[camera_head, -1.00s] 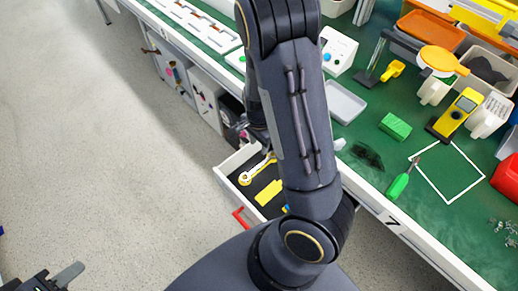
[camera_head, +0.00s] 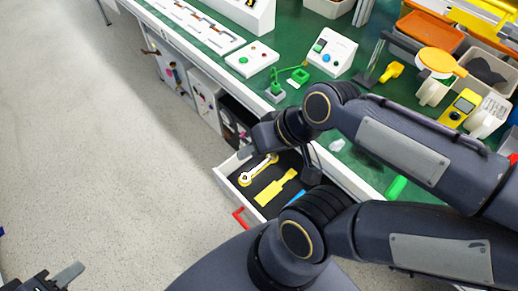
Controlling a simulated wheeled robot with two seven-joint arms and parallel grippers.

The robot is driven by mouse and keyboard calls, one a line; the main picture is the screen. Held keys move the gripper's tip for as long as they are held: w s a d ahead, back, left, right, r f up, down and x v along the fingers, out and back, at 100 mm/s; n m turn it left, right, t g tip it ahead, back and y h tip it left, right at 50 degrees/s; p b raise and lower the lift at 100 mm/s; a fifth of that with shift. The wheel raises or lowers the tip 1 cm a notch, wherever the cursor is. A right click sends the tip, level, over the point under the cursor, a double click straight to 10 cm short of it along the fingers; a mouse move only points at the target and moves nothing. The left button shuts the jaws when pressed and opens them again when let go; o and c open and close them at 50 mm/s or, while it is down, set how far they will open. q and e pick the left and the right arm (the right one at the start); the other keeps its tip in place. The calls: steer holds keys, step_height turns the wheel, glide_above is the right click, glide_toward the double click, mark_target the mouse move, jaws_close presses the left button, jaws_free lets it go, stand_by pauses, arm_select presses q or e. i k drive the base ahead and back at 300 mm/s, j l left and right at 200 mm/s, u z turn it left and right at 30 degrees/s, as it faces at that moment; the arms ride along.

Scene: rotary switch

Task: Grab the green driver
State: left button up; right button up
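The green driver (camera_head: 397,187) lies on the green worktop near its front edge. Only part of its green handle shows; my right arm hides the rest, including the shaft. My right arm bends across the worktop, and its dark hand (camera_head: 268,140) hangs over the open drawer, left of the driver and well apart from it. I cannot make out clearly how far its fingers are apart. My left gripper (camera_head: 62,278) is at the bottom left corner over the floor, far from the driver, and mostly cut off by the frame.
The open drawer (camera_head: 228,187) holds a yellow-and-white wrench (camera_head: 258,171) and a yellow tool (camera_head: 274,188). White boxes with buttons (camera_head: 330,52) stand behind the hand. Yellow pliers-like item (camera_head: 392,71) and bins stand farther back. The floor at left is clear.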

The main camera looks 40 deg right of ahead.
mark_target(394, 189)
steer(key=z, duration=3)
steer(key=u, duration=0.85)
steer(key=l+u, duration=0.65)
steer(key=u, duration=0.15)
steer(key=k+l+u, duration=0.15)
steer(key=l+u, duration=0.25)
steer(key=k+l+u, duration=0.15)
steer(key=u, duration=0.2)
steer(key=k+l, duration=0.15)
steer(key=l, duration=0.2)
